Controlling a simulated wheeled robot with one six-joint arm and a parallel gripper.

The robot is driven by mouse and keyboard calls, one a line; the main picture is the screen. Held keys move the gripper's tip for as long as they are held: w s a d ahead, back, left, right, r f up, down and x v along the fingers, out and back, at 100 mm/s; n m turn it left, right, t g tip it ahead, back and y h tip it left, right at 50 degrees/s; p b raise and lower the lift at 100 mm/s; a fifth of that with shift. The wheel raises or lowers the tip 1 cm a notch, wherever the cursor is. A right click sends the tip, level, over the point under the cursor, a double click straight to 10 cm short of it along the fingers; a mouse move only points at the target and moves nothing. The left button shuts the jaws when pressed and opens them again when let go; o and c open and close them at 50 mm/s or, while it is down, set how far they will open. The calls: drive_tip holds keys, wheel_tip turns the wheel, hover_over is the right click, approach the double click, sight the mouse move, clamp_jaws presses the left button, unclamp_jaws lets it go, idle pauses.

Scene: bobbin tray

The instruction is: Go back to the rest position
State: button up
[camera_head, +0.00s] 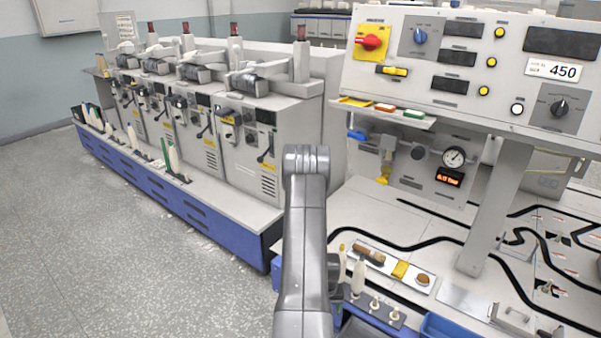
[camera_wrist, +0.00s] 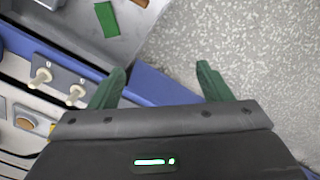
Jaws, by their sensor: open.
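My gripper (camera_wrist: 162,72) is open in the wrist view, its two green fingers spread apart with nothing between them. It hangs over the blue edge (camera_wrist: 165,86) of the bench, with grey floor beyond. In the head view my arm reaches forward across the middle, and the gripper itself cannot be made out. A dark peg strip (camera_head: 394,318) with pale pegs and a white bobbin (camera_head: 358,278) is just right of my arm. In the wrist view a grey peg plate (camera_wrist: 58,83) with two pale pegs lies left of the fingers, apart from them.
A light tray (camera_head: 410,279) with a brown cylinder, a yellow block and a round brown piece lies right of my arm. A blue bin (camera_head: 440,325) is at the front. The control panel (camera_head: 470,65) stands at right, spinning machines (camera_head: 245,145) at left. The left floor (camera_head: 120,240) is clear.

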drive_tip(key=s+a+r+p, duration=0.2)
drive_tip(key=a+r+p, duration=0.5)
drive_tip(key=r, duration=0.5)
drive_tip(key=shift+a+m+p, duration=0.25)
drive_tip(key=shift+m+p, duration=0.05)
drive_tip(key=shift+p, duration=0.85)
drive_tip(key=shift+r, duration=0.25)
